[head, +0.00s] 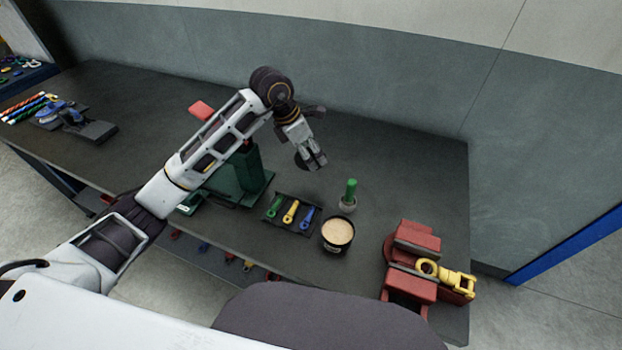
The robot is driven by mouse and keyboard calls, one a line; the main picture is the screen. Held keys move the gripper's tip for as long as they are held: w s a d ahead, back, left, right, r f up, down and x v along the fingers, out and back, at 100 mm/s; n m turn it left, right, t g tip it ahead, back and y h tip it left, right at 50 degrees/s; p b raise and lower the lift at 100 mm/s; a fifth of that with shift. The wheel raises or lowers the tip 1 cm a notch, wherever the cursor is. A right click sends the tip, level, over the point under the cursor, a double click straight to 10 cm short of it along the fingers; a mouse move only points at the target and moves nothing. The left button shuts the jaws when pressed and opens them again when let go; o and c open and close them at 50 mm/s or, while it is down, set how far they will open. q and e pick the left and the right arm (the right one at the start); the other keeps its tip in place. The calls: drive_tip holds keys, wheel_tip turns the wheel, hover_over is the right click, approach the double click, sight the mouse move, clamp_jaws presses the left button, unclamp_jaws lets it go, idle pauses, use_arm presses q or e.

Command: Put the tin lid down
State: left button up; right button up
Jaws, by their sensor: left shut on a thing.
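My left gripper (316,162) is above the rear part of the dark bench, behind the tool tray. It is shut on the tin lid (300,162), a dark disc that shows only in part beside the fingers. I cannot tell whether the lid touches the bench. The open black tin (338,246) stands near the front of the bench, with a pale cream filling in it. The gripper is behind the tin and to its left, apart from it. My right gripper is not in view.
A tray (272,224) with green, yellow and blue tools is left of the tin. A green-handled thing (350,191) stands upright behind the tin. A red vise with a yellow shackle (428,267) is at right. A green stand (250,190) is partly behind my arm. The bench's back right is clear.

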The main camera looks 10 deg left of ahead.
sight(314, 181)
use_arm(q)
drive_tip(key=shift+s, duration=0.1)
drive_tip(key=shift+f, duration=0.6)
wheel_tip(314, 181, down, 4)
drive_tip(key=shift+r+p, duration=0.1)
drive_tip(key=shift+p, duration=0.2)
drive_tip(key=shift+f, duration=0.75)
wheel_tip(314, 181, down, 2)
drive_tip(key=shift+f, duration=0.7)
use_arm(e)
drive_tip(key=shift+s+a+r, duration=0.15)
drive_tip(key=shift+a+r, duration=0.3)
